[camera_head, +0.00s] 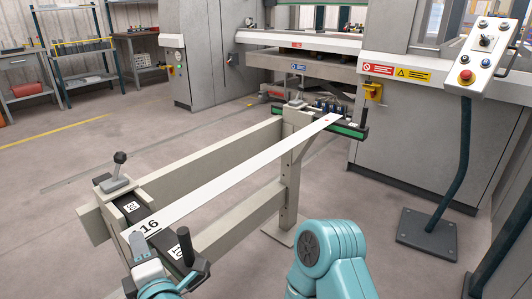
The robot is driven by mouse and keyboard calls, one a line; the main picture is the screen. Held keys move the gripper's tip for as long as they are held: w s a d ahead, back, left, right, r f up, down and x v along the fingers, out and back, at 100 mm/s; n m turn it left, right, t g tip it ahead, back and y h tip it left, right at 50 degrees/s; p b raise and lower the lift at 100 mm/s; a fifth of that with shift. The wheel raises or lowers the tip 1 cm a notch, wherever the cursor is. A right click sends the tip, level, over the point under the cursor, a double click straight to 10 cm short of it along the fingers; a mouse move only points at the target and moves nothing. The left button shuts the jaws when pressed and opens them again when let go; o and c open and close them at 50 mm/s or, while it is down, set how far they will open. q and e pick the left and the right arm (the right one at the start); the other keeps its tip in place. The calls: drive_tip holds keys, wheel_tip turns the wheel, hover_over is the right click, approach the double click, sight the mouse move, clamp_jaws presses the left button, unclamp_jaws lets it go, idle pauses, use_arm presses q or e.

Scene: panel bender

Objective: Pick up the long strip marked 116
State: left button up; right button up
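The long white strip (240,179) runs from the near left end of a beige stand up to the far right end. Its near end bears black digits, of which "16" shows; the left part of the marking is hidden by my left gripper (138,247). A grey finger of that gripper lies over or against the strip's near end. I cannot tell whether the fingers are closed on it. My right gripper is not in view.
The stand (180,168) has dark end supports and a black-knobbed lever (120,158). A green-edged bracket (342,131) is at the far end. The grey machine (410,140) stands behind, a control pedestal (427,235) at right. Shelves (28,75) are far left. Floor left is clear.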

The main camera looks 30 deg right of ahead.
use_arm(q)
drive_tip(key=shift+w, duration=0.2)
clamp_jaws()
idle(1.5)
